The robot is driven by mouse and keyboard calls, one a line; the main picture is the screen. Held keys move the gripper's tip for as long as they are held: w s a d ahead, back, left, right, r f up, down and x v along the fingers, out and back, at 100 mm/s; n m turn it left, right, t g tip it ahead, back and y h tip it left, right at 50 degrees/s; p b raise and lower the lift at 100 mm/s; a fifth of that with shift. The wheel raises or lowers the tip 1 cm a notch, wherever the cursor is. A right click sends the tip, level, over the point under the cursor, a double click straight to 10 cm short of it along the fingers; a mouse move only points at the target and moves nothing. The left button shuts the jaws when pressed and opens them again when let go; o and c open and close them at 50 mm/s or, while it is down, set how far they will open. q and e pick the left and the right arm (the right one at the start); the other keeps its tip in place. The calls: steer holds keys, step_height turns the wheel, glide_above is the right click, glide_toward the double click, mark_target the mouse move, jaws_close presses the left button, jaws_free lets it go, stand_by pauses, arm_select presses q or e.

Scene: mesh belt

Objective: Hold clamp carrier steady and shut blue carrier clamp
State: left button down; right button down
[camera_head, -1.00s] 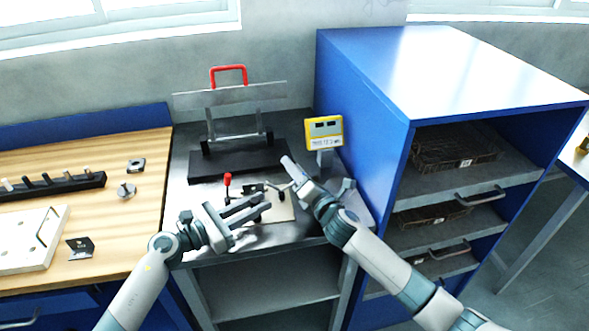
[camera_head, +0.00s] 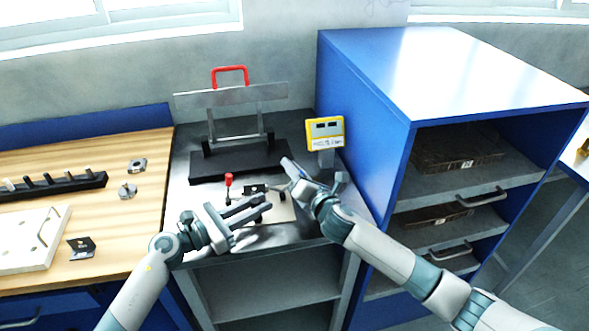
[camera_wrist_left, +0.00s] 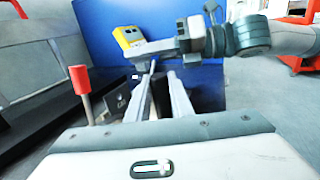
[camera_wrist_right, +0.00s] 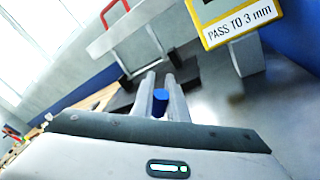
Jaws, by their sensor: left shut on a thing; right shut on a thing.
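The clamp carrier shows as a pale plate (camera_head: 284,211) with a small dark block (camera_head: 254,188) on the steel bench. My left gripper (camera_head: 266,201) reaches in low from the left and is shut at the carrier. Its exact grip is hidden, but its fingers also show in the left wrist view (camera_wrist_left: 160,85). My right gripper (camera_head: 287,166) comes from the right above the carrier's right side. In the right wrist view a blue piece (camera_wrist_right: 160,95), apparently the clamp's handle, sits between its fingers. The clamp's jaw is not clearly visible.
A red-topped handle (camera_head: 228,180) stands left of the carrier. Behind are a black base (camera_head: 235,165) with a metal frame and red handle (camera_head: 229,75), and a yellow gauge (camera_head: 324,127). A blue cabinet (camera_head: 365,140) closes off the right side. A wooden table (camera_head: 120,215) adjoins at left.

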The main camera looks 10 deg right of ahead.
steer(key=a+n, duration=0.1)
steer(key=r+n+g, duration=0.1)
steer(key=n, duration=0.1)
steer(key=shift+a+h, duration=0.3)
steer(key=shift+a, duration=0.1)
steer(key=shift+a+n+h, duration=0.3)
steer(key=shift+a+n, duration=0.2)
steer(key=shift+n, duration=0.3)
steer(key=shift+a+n+g+h, duration=0.45)
steer(key=shift+a+n, duration=0.2)
steer(key=shift+n, duration=0.35)
steer(key=shift+a+f+n+h, duration=0.2)
steer(key=shift+a+n+h, duration=0.35)
steer(key=shift+n, duration=0.35)
steer(key=c, duration=1.7)
jaws_free()
steer(key=shift+s+r, duration=0.1)
steer(key=v, duration=1.1)
steer(key=shift+s+d+r, duration=0.1)
steer(key=shift+s, duration=0.2)
